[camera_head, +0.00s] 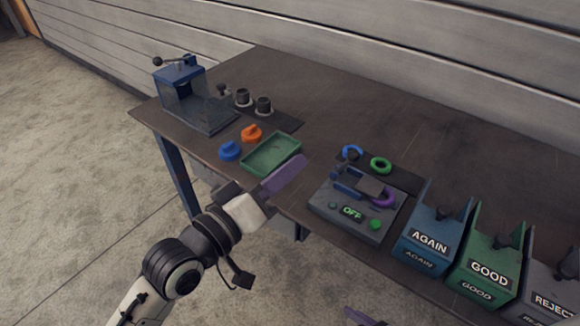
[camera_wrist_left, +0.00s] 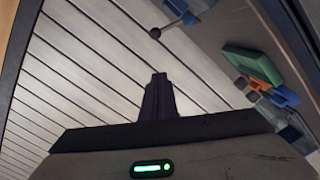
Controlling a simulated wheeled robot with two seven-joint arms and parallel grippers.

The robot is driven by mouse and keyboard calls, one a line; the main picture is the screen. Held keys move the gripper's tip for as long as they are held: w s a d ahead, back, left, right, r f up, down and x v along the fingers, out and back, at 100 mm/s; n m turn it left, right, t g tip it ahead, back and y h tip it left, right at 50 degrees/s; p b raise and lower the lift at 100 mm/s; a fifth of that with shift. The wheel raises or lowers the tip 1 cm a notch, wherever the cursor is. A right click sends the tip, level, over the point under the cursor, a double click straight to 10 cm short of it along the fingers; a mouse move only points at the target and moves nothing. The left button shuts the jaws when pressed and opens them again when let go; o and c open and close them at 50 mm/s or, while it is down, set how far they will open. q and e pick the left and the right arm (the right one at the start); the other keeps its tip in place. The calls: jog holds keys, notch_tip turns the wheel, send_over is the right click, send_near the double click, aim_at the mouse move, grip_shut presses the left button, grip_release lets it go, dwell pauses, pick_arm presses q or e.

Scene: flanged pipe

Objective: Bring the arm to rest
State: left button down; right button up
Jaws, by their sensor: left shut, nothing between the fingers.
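My left arm comes in from the lower left of the head view. Its gripper (camera_head: 287,175), with purple fingers, is shut and empty at the table's front edge, just right of the green tray (camera_head: 249,158). In the left wrist view the fingers (camera_wrist_left: 158,90) are together with nothing between them, in front of the slatted wall. A purple tip of my right gripper (camera_head: 365,318) shows at the bottom edge of the head view; most of it is out of frame.
A blue cap (camera_head: 230,151) and an orange cap (camera_head: 251,133) lie by the tray. Bins AGAIN (camera_head: 427,244), GOOD (camera_head: 488,272) and REJECT (camera_head: 550,303) line the right. The table's back middle is clear.

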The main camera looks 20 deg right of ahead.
dwell(0.3)
pick_arm(q)
jog(key=s+a+f+n+t+y, duration=0.15)
jog(key=a+f+y, duration=0.25)
jog(key=a+f, duration=0.45)
jog(key=s+a+f+y, duration=0.3)
jog(key=a+f, duration=0.3)
jog(key=f, duration=0.6)
jog(key=s+a+f+m+g+y, duration=0.2)
jog(key=s+a+f+y, duration=0.3)
jog(key=s+a+f, duration=0.8)
jog(key=shift+s+a+f+g, duration=0.2)
jog(key=shift+a+f+g, duration=0.05)
jog(key=shift+a+g, duration=0.25)
